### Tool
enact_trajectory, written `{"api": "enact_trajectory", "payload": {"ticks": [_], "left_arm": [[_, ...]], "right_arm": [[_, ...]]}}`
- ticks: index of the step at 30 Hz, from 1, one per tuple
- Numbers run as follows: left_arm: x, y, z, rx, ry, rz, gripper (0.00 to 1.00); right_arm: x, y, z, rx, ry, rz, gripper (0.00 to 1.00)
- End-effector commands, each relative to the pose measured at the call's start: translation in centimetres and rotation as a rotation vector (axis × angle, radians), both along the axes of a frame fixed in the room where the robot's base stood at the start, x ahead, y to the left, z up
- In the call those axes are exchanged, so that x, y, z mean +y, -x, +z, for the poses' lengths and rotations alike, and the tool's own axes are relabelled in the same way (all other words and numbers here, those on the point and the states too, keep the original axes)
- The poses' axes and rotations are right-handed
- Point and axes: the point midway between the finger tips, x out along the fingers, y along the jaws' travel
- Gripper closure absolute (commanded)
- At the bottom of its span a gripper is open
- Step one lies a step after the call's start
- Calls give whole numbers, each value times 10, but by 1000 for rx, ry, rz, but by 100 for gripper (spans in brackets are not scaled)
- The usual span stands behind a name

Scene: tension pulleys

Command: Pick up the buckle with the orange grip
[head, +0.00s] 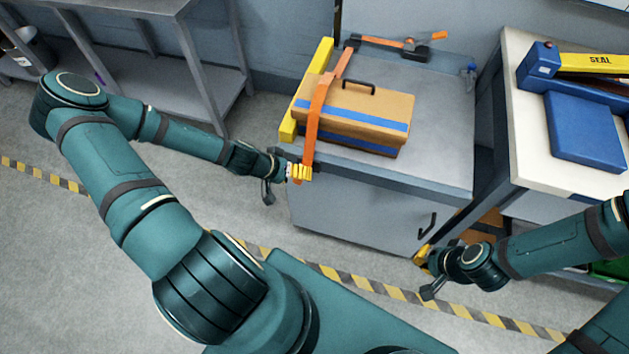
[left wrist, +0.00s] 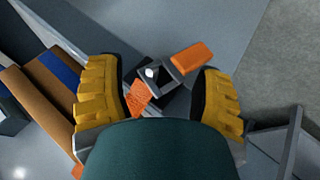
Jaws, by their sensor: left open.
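In the left wrist view, a dark metal buckle (left wrist: 155,72) with an orange grip (left wrist: 190,58) shows between and just beyond the yellow fingers of my left gripper (left wrist: 160,92). The fingers are apart, with one on each side of the buckle and strap. An orange strap (left wrist: 141,97) runs from the buckle toward the camera. In the head view my left gripper (head: 299,172) is at the cabinet's front left edge and mostly hides this buckle. The strap (head: 318,108) crosses the box there. My right gripper (head: 423,259) is low before the cabinet, partly hidden by its wrist.
A cardboard box (head: 358,108) with blue stripes stands on the grey cabinet (head: 445,105), beside a yellow piece (head: 318,68). Another orange-handled ratchet (head: 415,48) lies at the back. A white table (head: 520,150) with blue items stands right; a metal shelf (head: 165,90) stands left.

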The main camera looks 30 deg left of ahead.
Motion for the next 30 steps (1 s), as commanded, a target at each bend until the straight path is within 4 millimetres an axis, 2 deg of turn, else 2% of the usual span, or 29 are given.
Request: {"api": "enact_trajectory", "payload": {"ticks": [3, 11, 19, 29, 30], "left_arm": [[-7, -9, -14, 0, 2, 0, 34], [-14, -19, -27, 0, 0, 1, 34], [-29, -41, -53, 0, 2, 1, 34], [-32, -44, -56, 0, -1, 0, 34], [-32, -44, -56, 0, -1, 0, 42]], "right_arm": [[0, -1, -5, -2, 0, -1, 100], [0, -2, -10, -5, 1, -2, 100], [-1, -4, -22, -10, 2, -3, 100], [-1, -5, -22, -11, 3, -3, 100], [-1, -5, -22, -11, 3, -3, 100]]}}
